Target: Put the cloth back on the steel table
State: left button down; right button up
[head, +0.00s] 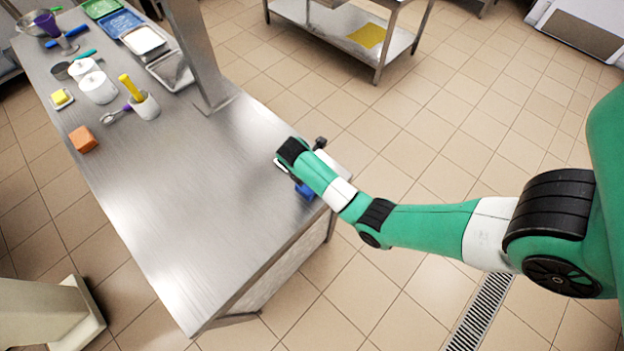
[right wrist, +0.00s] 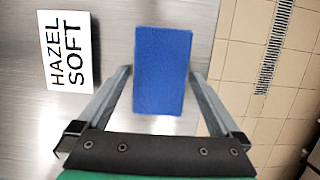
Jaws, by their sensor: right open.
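A flat blue cloth (right wrist: 162,70) lies near the edge of the brushed steel table (head: 180,230); a bit of its blue (head: 305,191) shows under my right arm in the head view. My right gripper (right wrist: 160,85) is open, with one finger on each side of the cloth in the right wrist view. I cannot tell whether the fingers touch it. In the head view the gripper is mostly hidden behind its own wrist. My left gripper is not in view.
A white HAZEL SOFT card (right wrist: 68,50) lies beside the cloth. An orange block (head: 83,139), a white cup (head: 145,105) and trays (head: 143,40) stand on the table's far part. A yellow sheet (head: 367,35) lies on another table's lower shelf. The table's near part is clear.

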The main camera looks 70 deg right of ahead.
jog(key=p+v, duration=0.2)
jog(key=v, duration=0.4)
jog(key=shift+s, duration=0.1)
jog(key=p+v, duration=0.5)
jog(key=shift+a+r+p, duration=0.1)
jog(key=shift+r+p, duration=0.25)
